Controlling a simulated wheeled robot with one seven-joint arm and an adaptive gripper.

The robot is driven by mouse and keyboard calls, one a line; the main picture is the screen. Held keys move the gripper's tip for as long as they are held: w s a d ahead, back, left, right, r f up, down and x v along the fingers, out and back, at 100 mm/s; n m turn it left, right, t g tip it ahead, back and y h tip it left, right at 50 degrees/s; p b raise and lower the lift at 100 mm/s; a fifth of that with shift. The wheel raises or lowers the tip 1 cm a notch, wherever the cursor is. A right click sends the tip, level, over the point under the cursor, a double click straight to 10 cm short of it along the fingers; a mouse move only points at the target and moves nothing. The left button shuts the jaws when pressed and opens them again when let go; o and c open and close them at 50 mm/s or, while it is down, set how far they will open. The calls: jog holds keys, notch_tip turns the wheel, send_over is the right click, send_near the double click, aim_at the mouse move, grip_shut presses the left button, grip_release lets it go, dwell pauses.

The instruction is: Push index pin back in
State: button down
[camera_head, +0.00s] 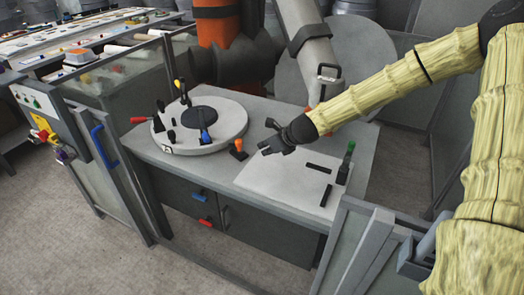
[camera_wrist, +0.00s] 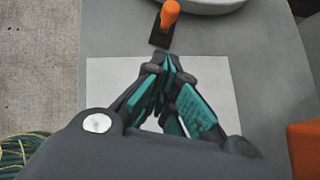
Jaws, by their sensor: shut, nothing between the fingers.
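A round pale turntable (camera_head: 227,118) with a dark centre disc stands on the grey bench. An orange knob on a black base (camera_head: 238,149) sits beside its right rim; the same orange knob (camera_wrist: 169,14) shows at the top of the wrist view. I cannot tell for certain which handled part is the index pin. My gripper (camera_head: 264,149) is shut and empty, above the pale plate and just right of the orange knob. In the wrist view my gripper's fingertips (camera_wrist: 168,62) meet and point toward that knob, apart from it.
A red handle (camera_head: 141,119) sticks out from the turntable's left; blue (camera_head: 205,136) and yellow-tipped (camera_head: 178,84) parts stand on it. A flat pale plate (camera_head: 270,182) lies on the bench, with black bars and a green-topped post (camera_head: 349,148) at right.

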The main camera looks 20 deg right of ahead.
jog(key=shift+v, duration=1.15)
